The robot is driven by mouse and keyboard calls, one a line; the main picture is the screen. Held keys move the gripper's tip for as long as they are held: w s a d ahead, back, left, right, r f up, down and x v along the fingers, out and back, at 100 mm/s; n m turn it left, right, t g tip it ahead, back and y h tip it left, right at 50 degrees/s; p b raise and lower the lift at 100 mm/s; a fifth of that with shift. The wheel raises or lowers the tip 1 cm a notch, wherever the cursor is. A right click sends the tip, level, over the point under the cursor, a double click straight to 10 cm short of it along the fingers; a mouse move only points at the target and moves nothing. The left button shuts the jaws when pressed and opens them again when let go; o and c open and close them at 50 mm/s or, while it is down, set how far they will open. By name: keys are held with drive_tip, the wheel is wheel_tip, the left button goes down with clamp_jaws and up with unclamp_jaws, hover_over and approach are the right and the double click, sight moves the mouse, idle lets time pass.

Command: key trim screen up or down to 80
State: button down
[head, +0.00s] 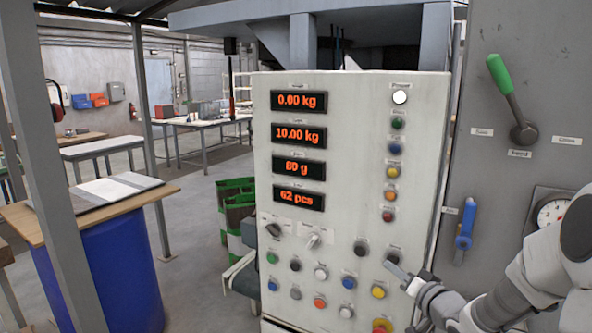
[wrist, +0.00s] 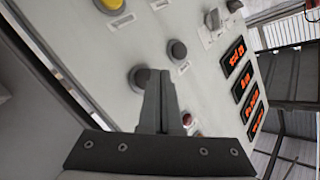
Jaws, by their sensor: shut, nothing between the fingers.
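The control panel (head: 343,120) carries orange screens stacked in a column. The third, the trim screen (head: 299,168), appears to read 80 g, though its first digit is blurred. My gripper (head: 388,265) is shut and empty, its tips just below the right dark button (head: 393,257) at the panel's lower right. Another dark button (head: 361,248) sits to its left. In the wrist view my closed fingers (wrist: 166,76) partly cover the right dark button (wrist: 140,78), and the other dark button (wrist: 177,50) lies just beyond the tips. I cannot tell whether the tips touch the panel.
Other screens read 0.00 kg (head: 299,101), 10.00 kg (head: 299,136) and 62 pcs (head: 299,196). A yellow button (head: 378,291) sits just below my gripper. A green-handled lever (head: 505,85) and a blue handle (head: 465,228) are on the grey cabinet at right.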

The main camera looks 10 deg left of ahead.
drive_tip(key=s+a, duration=0.2)
drive_tip(key=s, duration=0.3)
drive_tip(key=shift+s+a+b, duration=0.2)
drive_tip(key=shift+s+b, duration=0.1)
drive_tip(key=shift+r, duration=0.1)
idle(0.4)
drive_tip(key=s+d+r+n+g+h, duration=0.35)
drive_tip(key=s+r+h, duration=0.4)
drive_tip(key=s, duration=0.35)
drive_tip(key=s+a+g, duration=0.1)
drive_tip(key=s+g, duration=0.2)
drive_tip(key=s, duration=0.6)
drive_tip(key=s+a+g+y, duration=0.1)
drive_tip(key=s+a+g, duration=0.1)
drive_tip(key=s, duration=0.8)
drive_tip(key=shift+a+r+m+g+p, duration=0.15)
drive_tip(key=shift+r+m+g+p, duration=0.05)
drive_tip(key=shift+m+g+p, duration=0.2)
